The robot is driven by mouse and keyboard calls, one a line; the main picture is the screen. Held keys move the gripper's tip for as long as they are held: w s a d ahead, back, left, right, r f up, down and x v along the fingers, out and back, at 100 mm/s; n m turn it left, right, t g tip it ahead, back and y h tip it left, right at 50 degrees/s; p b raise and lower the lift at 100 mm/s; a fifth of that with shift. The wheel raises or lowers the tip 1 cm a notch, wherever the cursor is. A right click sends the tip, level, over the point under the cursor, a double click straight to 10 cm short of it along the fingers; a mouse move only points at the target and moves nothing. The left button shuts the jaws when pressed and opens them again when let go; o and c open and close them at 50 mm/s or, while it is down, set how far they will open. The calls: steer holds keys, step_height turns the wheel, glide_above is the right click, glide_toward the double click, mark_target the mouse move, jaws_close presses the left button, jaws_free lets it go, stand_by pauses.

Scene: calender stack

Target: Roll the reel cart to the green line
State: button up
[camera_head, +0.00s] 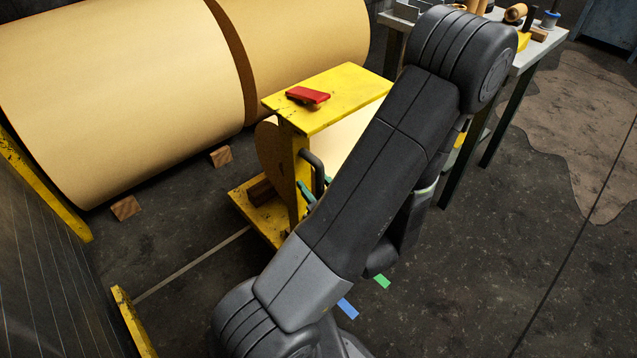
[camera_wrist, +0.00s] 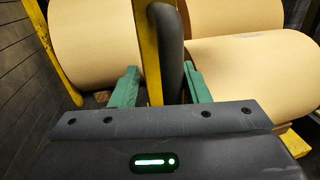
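The reel cart (camera_head: 345,92) is a yellow frame with a flat top and a low base, carrying a tan paper reel (camera_head: 268,150). A dark upright handle (camera_head: 317,170) stands on its near side; the handle also shows in the wrist view (camera_wrist: 171,50). My gripper (camera_wrist: 163,86) has green fingers, one on each side of the handle. They are apart, with a clear gap between the left finger and the handle; the handle is close to the right finger. A short green line (camera_head: 382,281) lies on the floor, right of my arm. My arm hides part of the cart.
A blue strip (camera_head: 347,308) lies near the green one. A pale floor line (camera_head: 190,267) runs left of the cart. A workbench (camera_head: 540,48) stands back right, beside a brown floor patch (camera_head: 575,120). Right floor is open.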

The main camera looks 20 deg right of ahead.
stand_by(0.3)
steer(key=s+d, duration=0.2)
steer(key=s, duration=1.1)
steer(key=shift+s+d, duration=0.25)
steer(key=shift+d, duration=0.05)
steer(key=shift+w, duration=0.1)
steer(key=shift+w+a, duration=0.4)
steer(key=shift+w, duration=1.85)
steer(key=shift+w+a, duration=0.45)
steer(key=shift+w, duration=1.75)
steer(key=shift+w+a, duration=0.4)
steer(key=shift+w, duration=1.85)
